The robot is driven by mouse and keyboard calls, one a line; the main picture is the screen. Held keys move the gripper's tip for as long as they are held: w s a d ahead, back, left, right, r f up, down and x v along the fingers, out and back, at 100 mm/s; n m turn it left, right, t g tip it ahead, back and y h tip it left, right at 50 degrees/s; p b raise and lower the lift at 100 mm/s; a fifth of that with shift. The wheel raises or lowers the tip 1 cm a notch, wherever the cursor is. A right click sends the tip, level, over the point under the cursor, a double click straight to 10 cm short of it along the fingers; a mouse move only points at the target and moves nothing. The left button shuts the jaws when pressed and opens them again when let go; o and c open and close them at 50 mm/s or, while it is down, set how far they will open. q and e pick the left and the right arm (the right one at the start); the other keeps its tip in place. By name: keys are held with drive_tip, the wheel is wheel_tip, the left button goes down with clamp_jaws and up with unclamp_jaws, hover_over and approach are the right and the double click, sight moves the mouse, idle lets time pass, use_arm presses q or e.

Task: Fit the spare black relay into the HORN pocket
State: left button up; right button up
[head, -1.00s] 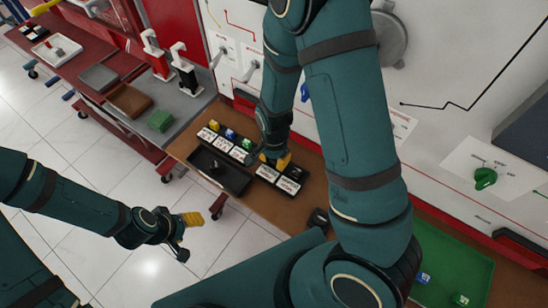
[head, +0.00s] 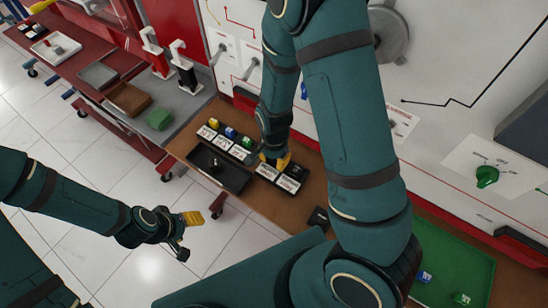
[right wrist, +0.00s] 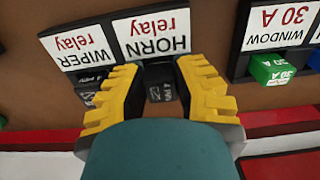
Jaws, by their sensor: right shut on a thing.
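My right gripper (right wrist: 160,95) is shut on the black relay (right wrist: 162,92), with a yellow finger on each side of it. The relay is at the HORN pocket, right beside the HORN relay label (right wrist: 152,35); how deep it sits cannot be told. In the head view the right gripper (head: 276,161) is over the fuse and relay row, and its fingers hide the relay. Another black relay (right wrist: 90,82) is by the WIPER label (right wrist: 78,50). My left gripper (head: 190,218) hangs over the floor, apart from the table; its opening is unclear.
A green fuse (right wrist: 272,68) sits by the WINDOW label, beside the right finger. A black tray (head: 235,181) lies in front of the row. A dark block (head: 319,217) is on the brown table. A green mat (head: 460,255) with small fuses is at right. The white panel stands close behind.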

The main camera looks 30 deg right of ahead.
drive_tip(key=o, duration=1.6)
wheel_tip(320, 180, up, 3)
drive_tip(key=p, duration=0.3)
drive_tip(key=shift+r, duration=0.1)
drive_tip(key=shift+r+p, duration=1.15)
drive_tip(key=shift+r, duration=0.2)
drive_tip(key=shift+r+p, duration=1.05)
drive_tip(key=shift+r, duration=0.1)
drive_tip(key=shift+s+f, duration=0.1)
